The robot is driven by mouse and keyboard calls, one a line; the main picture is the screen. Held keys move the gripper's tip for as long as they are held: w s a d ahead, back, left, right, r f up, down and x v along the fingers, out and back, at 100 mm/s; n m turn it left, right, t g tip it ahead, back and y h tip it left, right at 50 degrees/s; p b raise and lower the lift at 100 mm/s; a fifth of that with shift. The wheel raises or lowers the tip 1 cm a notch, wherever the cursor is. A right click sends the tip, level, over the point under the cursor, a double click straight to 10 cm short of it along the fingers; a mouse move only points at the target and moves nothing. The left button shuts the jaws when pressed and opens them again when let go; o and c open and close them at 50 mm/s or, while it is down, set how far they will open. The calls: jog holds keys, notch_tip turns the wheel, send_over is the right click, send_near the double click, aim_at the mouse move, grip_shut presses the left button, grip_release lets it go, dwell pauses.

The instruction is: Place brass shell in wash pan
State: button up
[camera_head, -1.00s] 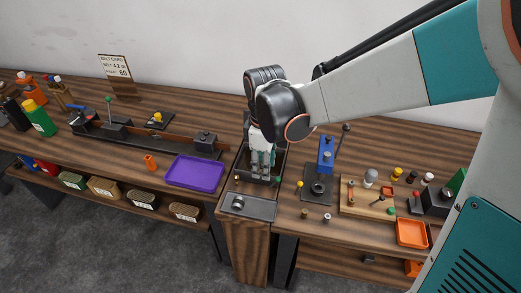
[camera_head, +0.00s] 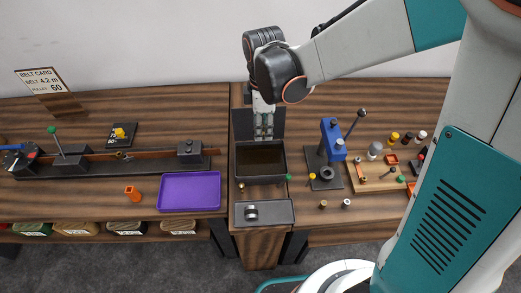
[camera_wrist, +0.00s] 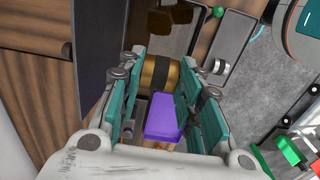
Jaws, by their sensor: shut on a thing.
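The wash pan (camera_head: 237,165) is a dark rectangular basin with a brown surface inside and a raised dark panel behind it. My gripper (camera_head: 264,137) points down in front of that panel, at the back of the pan. In the wrist view its teal-padded fingers (camera_wrist: 160,85) are shut on the brass shell (camera_wrist: 147,72), a gold cylinder with a black band. The shell cannot be made out in the head view.
A blue press (camera_head: 332,140) stands to the right, and a purple tray (camera_head: 190,191) and orange piece (camera_head: 133,194) lie to the left. A green knob (camera_head: 289,178) is by the pan's front-right corner.

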aim_at(262, 166)
notch_tip(262, 166, down, 17)
jog(key=b, duration=1)
jog(key=shift+b, duration=0.35)
jog(key=shift+f, duration=0.15)
jog(key=o, duration=1.1)
notch_tip(262, 166, up, 12)
jog(key=p, duration=0.3)
jog(key=shift+p, duration=0.35)
